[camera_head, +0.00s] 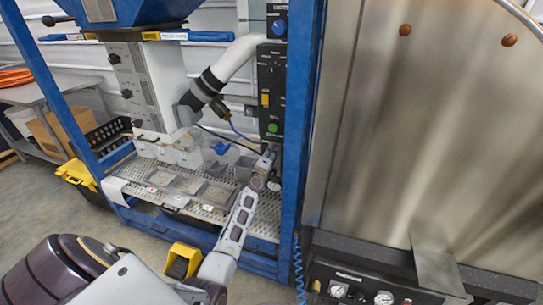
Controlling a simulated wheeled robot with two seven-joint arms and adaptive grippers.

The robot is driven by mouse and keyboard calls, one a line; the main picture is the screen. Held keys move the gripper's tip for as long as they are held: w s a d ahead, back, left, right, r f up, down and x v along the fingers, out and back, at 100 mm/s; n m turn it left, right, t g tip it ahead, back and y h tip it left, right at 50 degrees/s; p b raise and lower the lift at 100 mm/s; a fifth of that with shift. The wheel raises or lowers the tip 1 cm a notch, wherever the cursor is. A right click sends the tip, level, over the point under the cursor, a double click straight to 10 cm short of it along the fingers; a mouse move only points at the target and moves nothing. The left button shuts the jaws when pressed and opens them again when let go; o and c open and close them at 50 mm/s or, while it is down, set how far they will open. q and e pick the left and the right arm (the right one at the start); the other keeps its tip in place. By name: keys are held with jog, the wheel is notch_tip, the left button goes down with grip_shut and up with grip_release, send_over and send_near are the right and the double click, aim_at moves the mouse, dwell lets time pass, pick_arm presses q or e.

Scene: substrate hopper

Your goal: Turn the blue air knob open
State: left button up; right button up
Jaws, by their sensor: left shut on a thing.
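My left gripper (263,164) reaches up from the bottom left, its pale slotted fingers shut at a small air fitting at the foot of the blue frame's right post. What it grips is mostly hidden by the fingertips; from its place it appears to be the blue air knob, and I cannot see how far it is turned. A small round gauge (274,186) sits just below the fingertips. Another blue knob (279,27) sits high on the black control panel (271,80), well away from the gripper. My right gripper is not in view.
The blue frame's right post (304,110) stands close right of the gripper. A perforated metal shelf (210,212) with trays lies left of it. A large steel panel (420,130) fills the right. A yellow-black box (182,261) is low in front.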

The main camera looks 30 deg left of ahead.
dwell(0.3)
pick_arm(q)
jog(key=o, duration=1)
jog(key=shift+s, duration=0.1)
jog(key=shift+v, duration=5.9)
jog(key=shift+d, duration=0.15)
